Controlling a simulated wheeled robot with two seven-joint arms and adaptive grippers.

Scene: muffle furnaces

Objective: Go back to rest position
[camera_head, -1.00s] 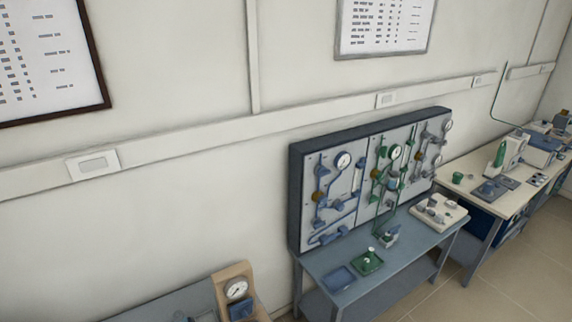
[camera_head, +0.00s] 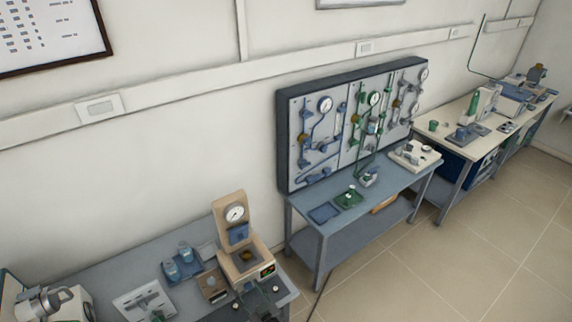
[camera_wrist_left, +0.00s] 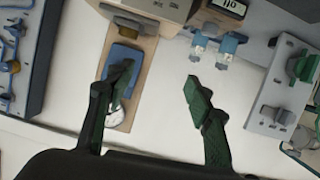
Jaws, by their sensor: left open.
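The blue block and round gauge of the tan device (camera_wrist_left: 146,52) show behind the fingers, partly hidden by the left one. I cannot tell exactly how far the fingers are from it. My right gripper is in neither view.
The near bench (camera_head: 105,274) holds blue containers (camera_head: 182,262), a white plate (camera_head: 143,300) and a silver device (camera_head: 45,303). A valve panel (camera_head: 350,125) stands over a blue-grey table (camera_head: 330,228) with green and blue trays. Open tiled floor (camera_head: 440,265) lies at right.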

